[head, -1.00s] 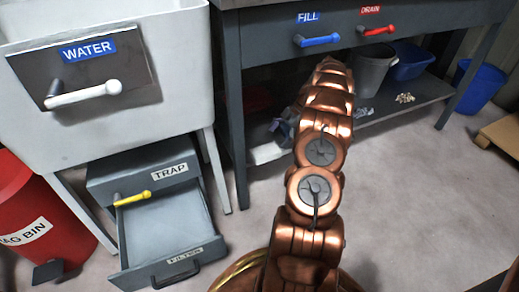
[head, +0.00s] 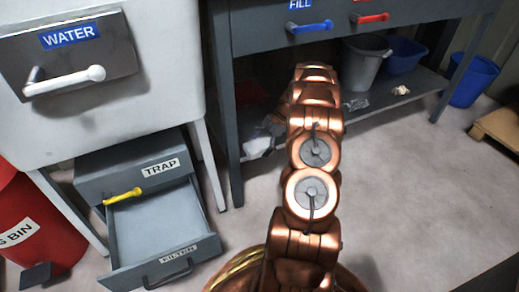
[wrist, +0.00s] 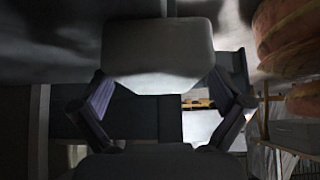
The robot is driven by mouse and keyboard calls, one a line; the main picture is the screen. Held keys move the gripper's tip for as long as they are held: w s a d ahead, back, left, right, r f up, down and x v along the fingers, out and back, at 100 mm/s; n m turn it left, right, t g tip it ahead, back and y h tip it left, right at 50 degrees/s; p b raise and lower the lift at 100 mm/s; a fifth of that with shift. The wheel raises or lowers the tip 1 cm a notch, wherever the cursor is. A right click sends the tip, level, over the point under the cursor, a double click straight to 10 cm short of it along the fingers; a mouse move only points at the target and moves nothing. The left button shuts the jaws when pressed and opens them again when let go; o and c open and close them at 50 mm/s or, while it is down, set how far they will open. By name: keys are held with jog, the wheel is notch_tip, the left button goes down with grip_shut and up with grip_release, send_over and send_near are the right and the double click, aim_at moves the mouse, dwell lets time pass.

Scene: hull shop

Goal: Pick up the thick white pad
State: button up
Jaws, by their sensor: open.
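In the wrist view, a thick block with rounded corners (wrist: 157,50) shows just past the fingertips; it is grey in shade with a bright white lower edge. It looks like the thick white pad, but the dim light leaves this unsure. My gripper (wrist: 160,94) is open, one finger on each side of the picture, and the block spans nearly the gap between them. I cannot tell whether the fingers touch it.
An open trap drawer (head: 160,225) and a red bin (head: 35,225) are at left.

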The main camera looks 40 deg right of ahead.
jog(key=c, duration=1.1)
jog(key=shift+r, duration=0.1)
jog(key=shift+c, duration=0.2)
